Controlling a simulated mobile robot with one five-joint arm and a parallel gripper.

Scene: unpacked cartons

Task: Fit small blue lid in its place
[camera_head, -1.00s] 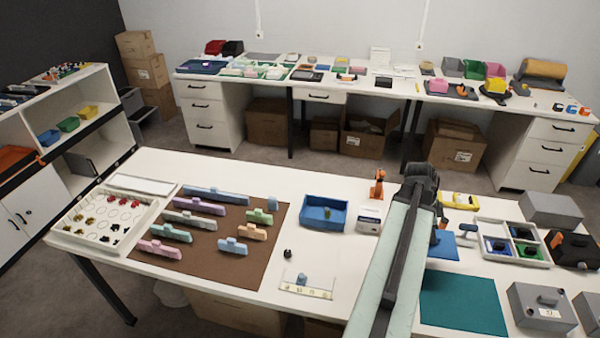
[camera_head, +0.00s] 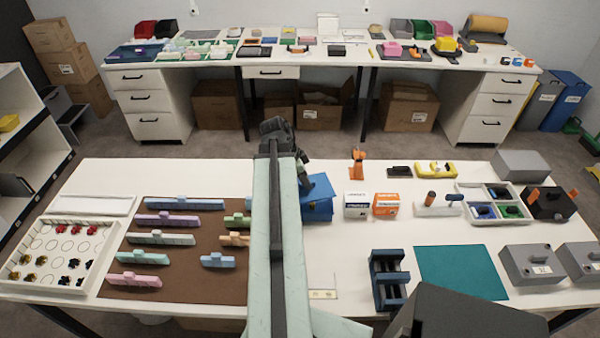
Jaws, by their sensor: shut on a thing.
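The open blue bin (camera_head: 318,212) stands on the front table, just right of my arm and left of two small boxes. The small blue lid (camera_head: 317,187) is a flat blue plate that shows over the bin, looking slightly tilted. My gripper (camera_head: 304,178) is the dark end beside it, shut on the lid; its fingertips are mostly hidden by my arm. I cannot tell whether the lid touches the bin's rim. The arm also hides the bin's left side.
A white box (camera_head: 357,205) and an orange box (camera_head: 386,204) stand close right of the bin. An orange clamp-like thing (camera_head: 358,164) is behind them. A dark blue rack (camera_head: 388,279) and a teal mat (camera_head: 461,272) lie nearer. Bare table lies between boxes and mat.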

